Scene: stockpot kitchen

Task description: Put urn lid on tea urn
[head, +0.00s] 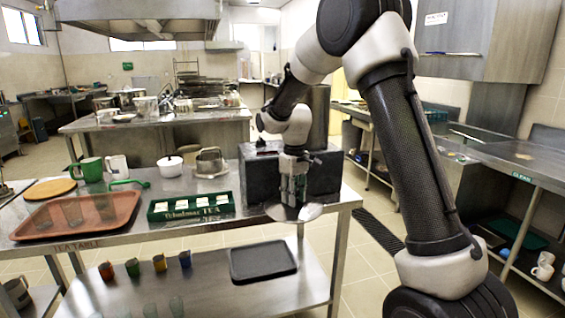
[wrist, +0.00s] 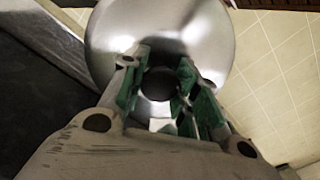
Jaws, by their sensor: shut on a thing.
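The urn lid (head: 310,212) is a shiny round metal disc at the right front end of the tea table in the head view. In the wrist view the lid (wrist: 160,35) fills the upper middle, with a dark round knob (wrist: 158,84) between the fingers. My gripper (head: 292,198) points down and is shut on the lid's knob; it also shows in the wrist view (wrist: 158,95). A tall dark grey cylinder (head: 318,115), likely the tea urn, stands behind my gripper, partly hidden by my arm. I cannot see its top opening clearly.
A dark block (head: 258,180) stands close beside my gripper. The green tea box (head: 190,208), brown tray (head: 75,218), metal pot (head: 210,162), white pot (head: 170,166) and green mug (head: 91,169) stand to the left. A black tray (head: 262,261) lies on the lower shelf.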

